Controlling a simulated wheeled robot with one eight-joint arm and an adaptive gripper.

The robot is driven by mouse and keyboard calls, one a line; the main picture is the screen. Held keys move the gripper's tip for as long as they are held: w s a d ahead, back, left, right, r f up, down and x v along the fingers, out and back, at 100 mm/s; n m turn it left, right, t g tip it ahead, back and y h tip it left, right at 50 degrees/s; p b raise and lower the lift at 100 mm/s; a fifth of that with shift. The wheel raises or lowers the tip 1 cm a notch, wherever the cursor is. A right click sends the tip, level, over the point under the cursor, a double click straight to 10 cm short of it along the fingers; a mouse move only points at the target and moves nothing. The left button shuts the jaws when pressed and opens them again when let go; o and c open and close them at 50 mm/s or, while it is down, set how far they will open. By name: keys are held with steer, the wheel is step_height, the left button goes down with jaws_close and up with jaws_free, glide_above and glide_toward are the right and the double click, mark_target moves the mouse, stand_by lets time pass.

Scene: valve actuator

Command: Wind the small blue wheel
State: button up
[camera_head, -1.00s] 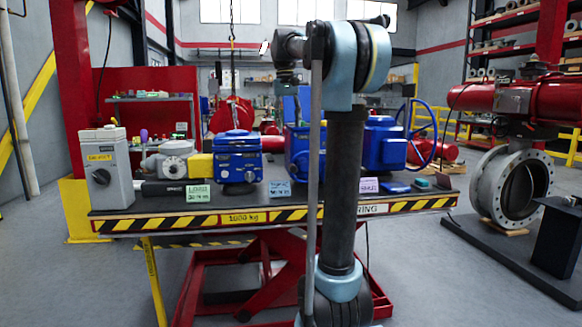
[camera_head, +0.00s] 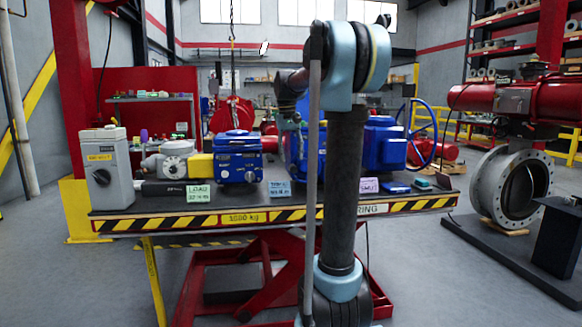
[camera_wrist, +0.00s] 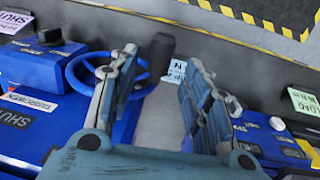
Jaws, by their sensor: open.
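The small blue wheel (camera_wrist: 84,72) shows in the wrist view on the left, on the side of a blue actuator (camera_wrist: 50,105). My gripper's left finger covers part of its rim. A black knob-like handle (camera_wrist: 160,52) stands near the wheel's right side. My gripper (camera_wrist: 162,57) is open, with its fingers to either side of the handle in the picture; I see no contact and cannot tell the depth. In the head view the small wheel is hidden behind my arm; the blue actuator (camera_head: 383,145) shows partly beside it.
A second blue unit (camera_head: 237,157) stands left on the striped-edge bench (camera_head: 240,204), beside a grey switch box (camera_head: 105,170). A larger blue handwheel (camera_head: 433,135) is at right. Label cards (camera_head: 199,193) stand along the front edge. Floor in front is clear.

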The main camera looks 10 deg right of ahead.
mark_target(292, 164)
steer(key=shift+d+f, duration=0.2)
steer(key=shift+f, duration=2)
